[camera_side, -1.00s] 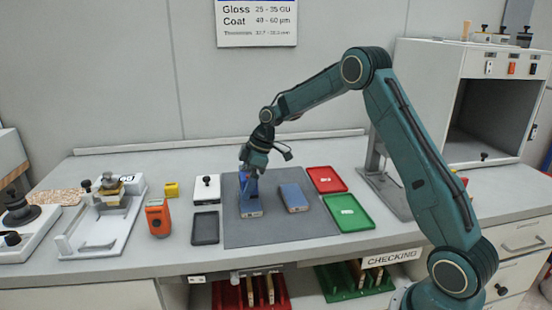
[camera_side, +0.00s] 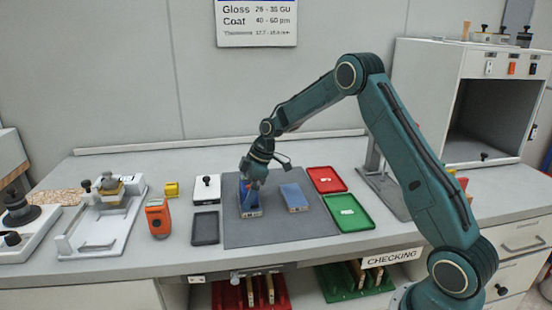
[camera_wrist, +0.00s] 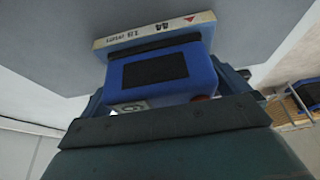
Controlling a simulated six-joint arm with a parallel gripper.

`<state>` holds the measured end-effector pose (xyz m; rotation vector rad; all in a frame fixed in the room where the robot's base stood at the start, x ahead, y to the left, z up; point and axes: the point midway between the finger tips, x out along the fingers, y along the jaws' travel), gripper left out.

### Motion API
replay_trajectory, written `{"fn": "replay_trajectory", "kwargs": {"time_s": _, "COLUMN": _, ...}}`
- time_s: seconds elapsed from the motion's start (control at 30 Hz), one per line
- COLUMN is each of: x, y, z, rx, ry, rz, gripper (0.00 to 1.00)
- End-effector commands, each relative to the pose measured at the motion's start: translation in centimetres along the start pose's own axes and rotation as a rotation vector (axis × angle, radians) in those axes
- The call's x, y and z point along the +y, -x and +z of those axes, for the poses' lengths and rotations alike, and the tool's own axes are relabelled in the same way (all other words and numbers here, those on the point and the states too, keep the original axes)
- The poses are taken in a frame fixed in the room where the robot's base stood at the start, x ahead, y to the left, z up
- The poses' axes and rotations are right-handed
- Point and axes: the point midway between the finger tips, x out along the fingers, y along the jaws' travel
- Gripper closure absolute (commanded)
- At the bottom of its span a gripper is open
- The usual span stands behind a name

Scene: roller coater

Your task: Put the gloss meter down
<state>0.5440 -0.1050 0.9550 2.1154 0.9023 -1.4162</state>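The gloss meter (camera_wrist: 158,72) is a blue box with a dark screen. In the side view the meter (camera_side: 249,191) is upright and partly hidden under my gripper (camera_side: 252,181). My gripper (camera_wrist: 165,92) has a finger on either side of the meter and looks shut on it. I cannot tell whether the meter's underside touches the panel.
Red (camera_side: 326,179) and green (camera_side: 349,212) trays lie further right. A black pad (camera_side: 205,227), a white block (camera_side: 206,188) and an orange gauge (camera_side: 158,218) stand left of the mat.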

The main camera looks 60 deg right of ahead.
Motion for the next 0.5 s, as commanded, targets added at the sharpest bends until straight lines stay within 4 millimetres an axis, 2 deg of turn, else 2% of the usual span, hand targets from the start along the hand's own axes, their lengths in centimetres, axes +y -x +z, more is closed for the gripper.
{"fn": "replay_trajectory", "kwargs": {"time_s": 0.27, "x": 0.1, "y": 1.1, "z": -0.1, "rx": 0.001, "ry": 0.0, "rz": 0.002, "gripper": 0.0}}
{"fn": "replay_trajectory", "kwargs": {"time_s": 0.5, "x": 0.1, "y": 4.0, "z": -0.1, "rx": 0.002, "ry": 0.0, "rz": 0.004, "gripper": 0.0}}
